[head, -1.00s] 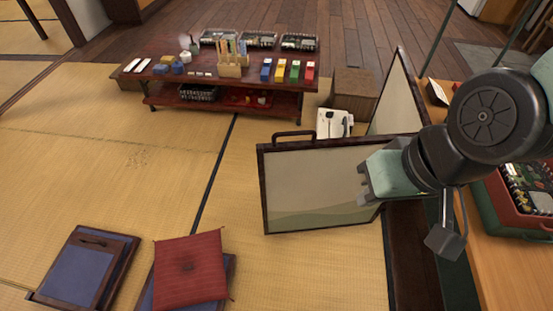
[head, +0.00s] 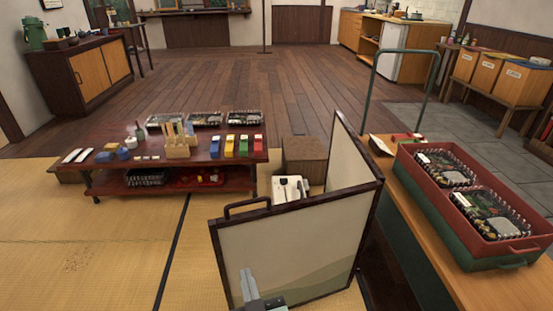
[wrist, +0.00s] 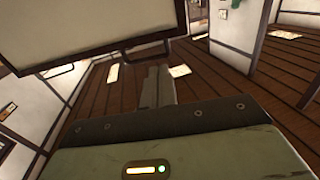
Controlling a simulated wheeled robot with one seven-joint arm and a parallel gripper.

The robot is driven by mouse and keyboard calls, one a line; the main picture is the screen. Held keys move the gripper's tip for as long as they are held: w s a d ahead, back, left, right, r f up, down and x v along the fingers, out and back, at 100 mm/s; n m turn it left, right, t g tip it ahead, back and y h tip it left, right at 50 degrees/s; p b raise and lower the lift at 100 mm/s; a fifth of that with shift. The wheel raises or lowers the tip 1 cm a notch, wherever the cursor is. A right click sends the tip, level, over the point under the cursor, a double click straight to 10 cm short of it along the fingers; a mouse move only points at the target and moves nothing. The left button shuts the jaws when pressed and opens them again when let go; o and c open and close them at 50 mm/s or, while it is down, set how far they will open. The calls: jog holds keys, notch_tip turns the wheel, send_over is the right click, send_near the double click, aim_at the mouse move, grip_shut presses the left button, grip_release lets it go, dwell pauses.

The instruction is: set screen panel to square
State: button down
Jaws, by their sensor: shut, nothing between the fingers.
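The folding screen has two pale, dark-framed panels joined at an upright edge on the right. The front panel (head: 290,250) faces me, with a dark handle (head: 247,206) at its upper left and a green hill painted low down. The other panel (head: 345,155) runs back from the joint at an angle. My gripper (head: 248,275) is shut and empty, low in front of the front panel; I cannot tell whether it touches it. In the wrist view the shut fingers (wrist: 157,85) are over the dark floor, with a framed pale panel (wrist: 95,28) above.
A low dark table (head: 165,160) with trays and coloured blocks stands behind left. A wooden box (head: 303,157) is behind the screen. A counter with a red tray (head: 485,210) lies close on the right. Tatami (head: 80,235) on the left is clear.

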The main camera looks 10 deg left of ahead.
aim_at(230, 223)
jog(key=b+x, duration=0.1)
jog(key=x, duration=0.6)
jog(key=b+x, duration=0.2)
jog(key=x, duration=0.4)
jog(key=shift+w+a, duration=0.15)
jog(key=shift+a, duration=0.45)
